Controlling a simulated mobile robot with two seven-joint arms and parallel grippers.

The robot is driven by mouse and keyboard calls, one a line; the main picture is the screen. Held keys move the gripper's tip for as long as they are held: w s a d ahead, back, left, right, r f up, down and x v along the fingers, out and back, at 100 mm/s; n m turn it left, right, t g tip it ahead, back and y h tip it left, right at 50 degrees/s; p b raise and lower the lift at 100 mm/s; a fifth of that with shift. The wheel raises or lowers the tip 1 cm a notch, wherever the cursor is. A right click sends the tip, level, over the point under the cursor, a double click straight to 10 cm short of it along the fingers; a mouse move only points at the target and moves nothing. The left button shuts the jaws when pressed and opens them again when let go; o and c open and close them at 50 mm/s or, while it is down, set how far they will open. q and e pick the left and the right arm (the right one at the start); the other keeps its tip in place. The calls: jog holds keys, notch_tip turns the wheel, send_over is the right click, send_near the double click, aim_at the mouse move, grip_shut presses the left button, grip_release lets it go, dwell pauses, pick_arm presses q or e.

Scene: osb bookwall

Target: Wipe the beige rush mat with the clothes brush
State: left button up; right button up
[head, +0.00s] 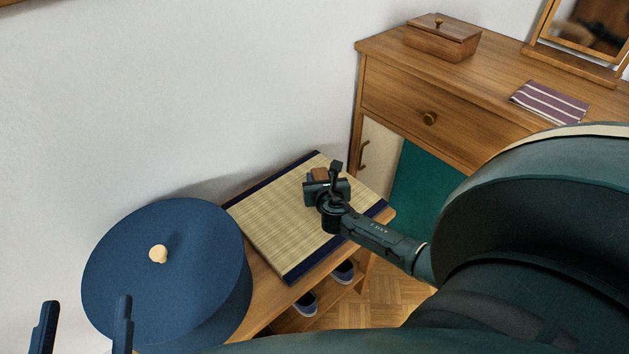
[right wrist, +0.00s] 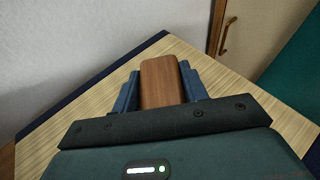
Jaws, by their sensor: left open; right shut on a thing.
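The beige rush mat (head: 280,220) with dark blue borders lies on a low wooden bench; it also shows in the right wrist view (right wrist: 95,105). My right gripper (head: 322,180) is over the right part of the mat. In the right wrist view its fingers (right wrist: 160,88) are shut on the brown wooden clothes brush (right wrist: 161,82). The brush's underside is hidden, so I cannot tell whether it touches the mat. My left gripper (head: 82,325) is open and empty at the lower left, in front of the blue round box.
The blue round box (head: 185,235) with a pale knob stands on the bench (head: 262,290) left of the mat. Shoes (head: 306,303) sit on a shelf below. A wooden dresser (head: 395,90) stands behind right, bearing a small box (head: 442,38), striped cloth (head: 550,101) and mirror.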

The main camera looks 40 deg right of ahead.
jog(key=shift+d+r, duration=0.1)
notch_tip(320, 180, up, 6)
jog(key=p, duration=0.6)
dwell(0.3)
notch_tip(320, 180, up, 3)
jog(key=p, duration=0.4)
dwell(0.5)
